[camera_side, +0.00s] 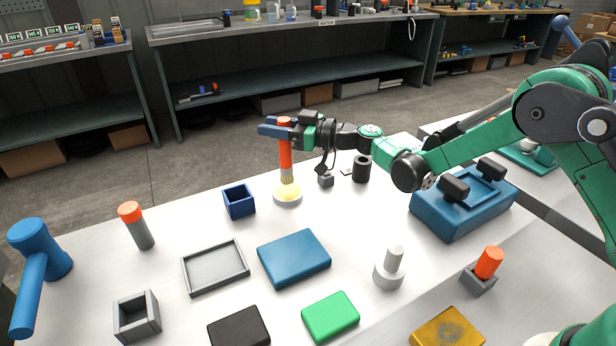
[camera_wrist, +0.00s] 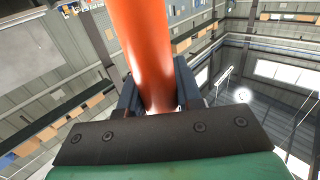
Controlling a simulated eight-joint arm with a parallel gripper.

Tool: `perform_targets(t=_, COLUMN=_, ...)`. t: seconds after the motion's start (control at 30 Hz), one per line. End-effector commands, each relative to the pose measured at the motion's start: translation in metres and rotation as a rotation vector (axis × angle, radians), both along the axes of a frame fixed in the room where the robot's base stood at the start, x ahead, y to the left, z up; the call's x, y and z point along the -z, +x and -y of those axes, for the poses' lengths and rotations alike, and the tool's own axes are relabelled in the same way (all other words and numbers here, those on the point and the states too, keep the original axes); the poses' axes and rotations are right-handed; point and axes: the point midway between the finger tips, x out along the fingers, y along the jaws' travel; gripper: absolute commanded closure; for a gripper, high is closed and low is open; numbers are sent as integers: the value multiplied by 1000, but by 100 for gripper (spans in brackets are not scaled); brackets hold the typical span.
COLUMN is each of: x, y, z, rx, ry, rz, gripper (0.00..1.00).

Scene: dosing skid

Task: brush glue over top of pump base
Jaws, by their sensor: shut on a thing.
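My gripper (camera_side: 284,124) is shut on the orange handle of a brush (camera_side: 285,156). The brush hangs nearly upright, bristles down. Its tan bristle end meets the pale yellow contents of a round whitish dish (camera_side: 288,199); how deep the tip sits is hidden. In the wrist view the orange brush handle (camera_wrist: 145,50) stands between my dark blue gripper jaws (camera_wrist: 160,95). I cannot tell for certain which part is the pump base. A large blue block (camera_side: 450,222) with a recessed top and two black lugs stands at the right. A flat blue block (camera_side: 293,257) lies mid-table.
Near the dish are a blue open box (camera_side: 239,201) and a black cylinder (camera_side: 362,168). A grey tray (camera_side: 215,267), green block (camera_side: 330,316), white stepped cylinder (camera_side: 389,272) and yellow block (camera_side: 447,330) stand nearer. An orange-topped cylinder (camera_side: 136,226) and blue hammer-shaped object (camera_side: 36,268) are left.

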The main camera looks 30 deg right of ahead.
Motion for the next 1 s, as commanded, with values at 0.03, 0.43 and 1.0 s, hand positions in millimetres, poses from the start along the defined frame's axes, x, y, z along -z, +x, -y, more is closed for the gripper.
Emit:
perform_targets(t=0.03, x=-5, y=0, z=0, rx=0, ry=0, rz=0, gripper=100)
perform_targets(t=0.43, x=-38, y=0, z=0, rx=0, ry=1, rz=0, gripper=100)
perform_targets(t=1.0, x=-43, y=0, z=0, rx=0, ry=1, rz=0, gripper=100)
